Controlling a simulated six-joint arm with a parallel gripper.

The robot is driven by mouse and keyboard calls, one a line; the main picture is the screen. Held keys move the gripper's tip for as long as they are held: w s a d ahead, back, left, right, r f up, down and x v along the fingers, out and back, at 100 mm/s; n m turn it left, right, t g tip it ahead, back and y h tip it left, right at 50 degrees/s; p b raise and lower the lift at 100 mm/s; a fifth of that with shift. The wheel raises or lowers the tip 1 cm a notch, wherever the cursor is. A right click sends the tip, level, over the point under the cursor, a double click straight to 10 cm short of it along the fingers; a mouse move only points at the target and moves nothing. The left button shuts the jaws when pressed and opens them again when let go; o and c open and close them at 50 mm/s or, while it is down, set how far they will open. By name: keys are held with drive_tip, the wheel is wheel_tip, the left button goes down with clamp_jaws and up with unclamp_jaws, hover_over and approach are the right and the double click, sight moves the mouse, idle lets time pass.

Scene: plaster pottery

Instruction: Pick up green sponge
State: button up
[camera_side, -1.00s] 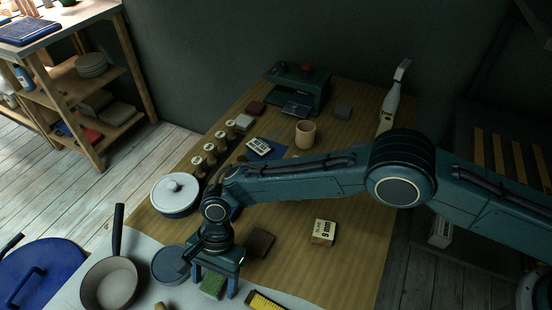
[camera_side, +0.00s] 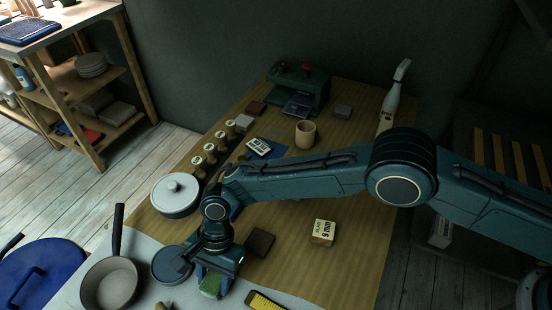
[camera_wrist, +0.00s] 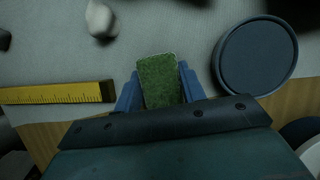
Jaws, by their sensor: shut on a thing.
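The green sponge (camera_side: 211,284) is at the front of the table, at the edge of the pale grey mat. In the wrist view the sponge (camera_wrist: 159,80) sits between the two blue fingers, which press against its left and right sides. My gripper (camera_side: 212,283) points down over it and is shut on it; in the wrist view my gripper (camera_wrist: 156,88) has one finger on each side. I cannot tell whether the sponge is lifted off the surface.
A dark round lid or dish (camera_side: 171,265) is close on the left, with a frying pan (camera_side: 110,281) beyond it. A yellow ruler (camera_side: 264,301) lies to the right.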

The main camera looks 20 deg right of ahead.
sight(214, 279)
wheel_tip(214, 279, up, 20)
idle(0.6)
drive_tip(key=shift+f, duration=0.1)
idle(0.4)
